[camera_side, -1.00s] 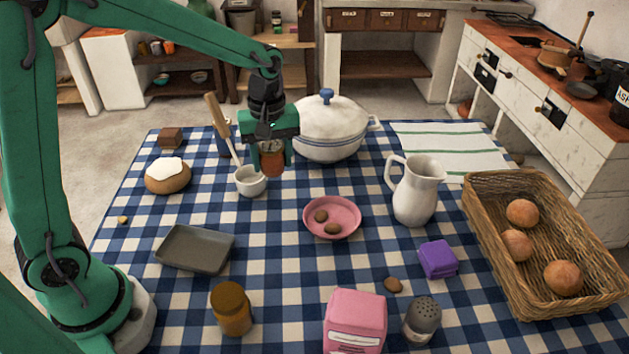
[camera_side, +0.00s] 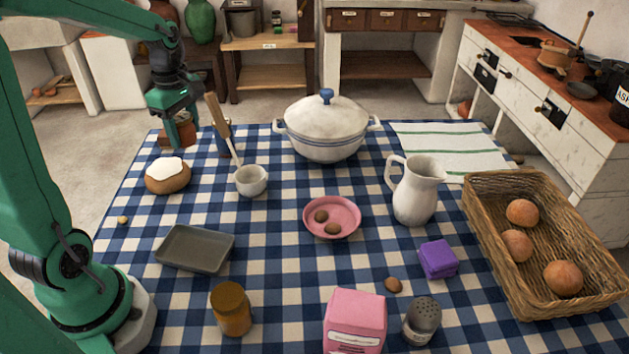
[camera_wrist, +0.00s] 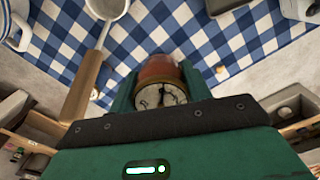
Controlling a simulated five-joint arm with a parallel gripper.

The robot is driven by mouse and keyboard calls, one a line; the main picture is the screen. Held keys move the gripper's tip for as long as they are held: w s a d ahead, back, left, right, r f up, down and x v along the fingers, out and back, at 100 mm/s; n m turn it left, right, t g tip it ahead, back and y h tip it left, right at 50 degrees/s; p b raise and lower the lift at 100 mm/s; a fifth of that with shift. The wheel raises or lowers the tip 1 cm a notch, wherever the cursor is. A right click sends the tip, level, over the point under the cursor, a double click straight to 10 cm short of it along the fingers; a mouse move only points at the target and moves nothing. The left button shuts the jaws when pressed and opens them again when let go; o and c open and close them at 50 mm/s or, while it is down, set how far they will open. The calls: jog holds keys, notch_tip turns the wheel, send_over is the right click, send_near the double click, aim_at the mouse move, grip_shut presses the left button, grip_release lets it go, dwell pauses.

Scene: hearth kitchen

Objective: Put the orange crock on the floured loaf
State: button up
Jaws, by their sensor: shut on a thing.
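The orange crock (camera_wrist: 160,72) is held between the fingers of my gripper (camera_side: 178,122), its round pale end with dark marks towards the wrist camera. In the side view the crock (camera_side: 181,131) is partly covered by the fingers, up in the air near the table's far left corner. The floured loaf (camera_side: 168,177), a round brown loaf with a white top, sits on the checked cloth at the left. My gripper shows above and behind it in the side view, with the crock apart from it. I cannot make out the loaf in the wrist view.
A grey tray (camera_side: 196,248) lies in front. A small yellow thing (camera_side: 122,220) lies near the left table edge.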

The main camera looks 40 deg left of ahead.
jog(key=shift+s+a, duration=0.1)
jog(key=shift+a, duration=0.05)
send_over(165, 166)
notch_tip(165, 166, down, 7)
jog(key=shift+r, duration=0.1)
dwell(0.3)
jog(key=shift+f, duration=2.05)
jog(key=shift+f, duration=0.1)
jog(key=o, duration=1.1)
jog(key=shift+o, duration=0.2)
notch_tip(165, 166, up, 12)
